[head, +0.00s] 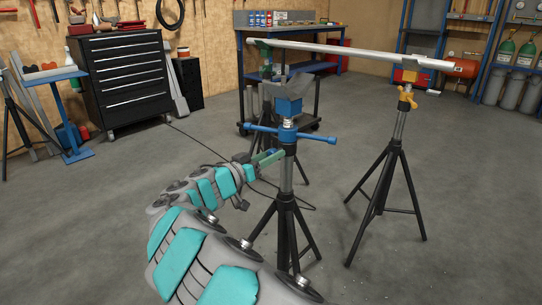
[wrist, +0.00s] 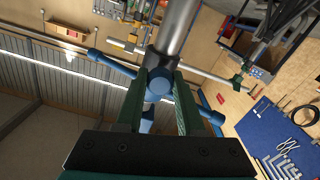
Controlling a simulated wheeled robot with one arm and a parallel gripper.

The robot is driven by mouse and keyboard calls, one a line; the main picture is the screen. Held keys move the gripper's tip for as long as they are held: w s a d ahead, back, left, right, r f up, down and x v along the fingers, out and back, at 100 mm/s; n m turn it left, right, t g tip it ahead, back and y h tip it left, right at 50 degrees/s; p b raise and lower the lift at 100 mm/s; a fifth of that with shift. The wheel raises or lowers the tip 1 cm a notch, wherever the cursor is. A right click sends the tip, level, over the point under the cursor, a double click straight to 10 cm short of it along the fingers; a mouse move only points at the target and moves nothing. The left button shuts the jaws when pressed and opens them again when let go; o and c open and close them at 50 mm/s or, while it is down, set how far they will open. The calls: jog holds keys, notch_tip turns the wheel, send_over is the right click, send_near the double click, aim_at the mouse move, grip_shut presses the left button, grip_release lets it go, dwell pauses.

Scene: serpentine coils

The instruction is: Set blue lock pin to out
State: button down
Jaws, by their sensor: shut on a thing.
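The blue lock pin (wrist: 160,83) shows in the wrist view as a rounded blue knob in front of the grey stand post (wrist: 178,30). My gripper (wrist: 160,92) has its two dark green fingers on either side of the knob and is shut on it. In the head view my gripper (head: 279,154) reaches the post of the middle stand (head: 286,178), just below its blue cross handle (head: 288,134). The pin itself is hidden or too small to make out there. How far the pin sticks out cannot be told.
The middle stand has a blue head (head: 290,105) and black tripod legs. A stand with an orange knob (head: 406,97) stands to the right, under a long metal pipe (head: 350,51). A black tool cabinet (head: 122,80) stands at the back left. Open floor lies between.

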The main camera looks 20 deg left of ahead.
dwell(0.4)
jog(key=shift+b+v, duration=1.4)
jog(key=shift+b, duration=0.2)
jog(key=c, duration=0.5)
grip_release()
jog(key=shift+b+v, duration=0.5)
jog(key=shift+v, duration=3.5)
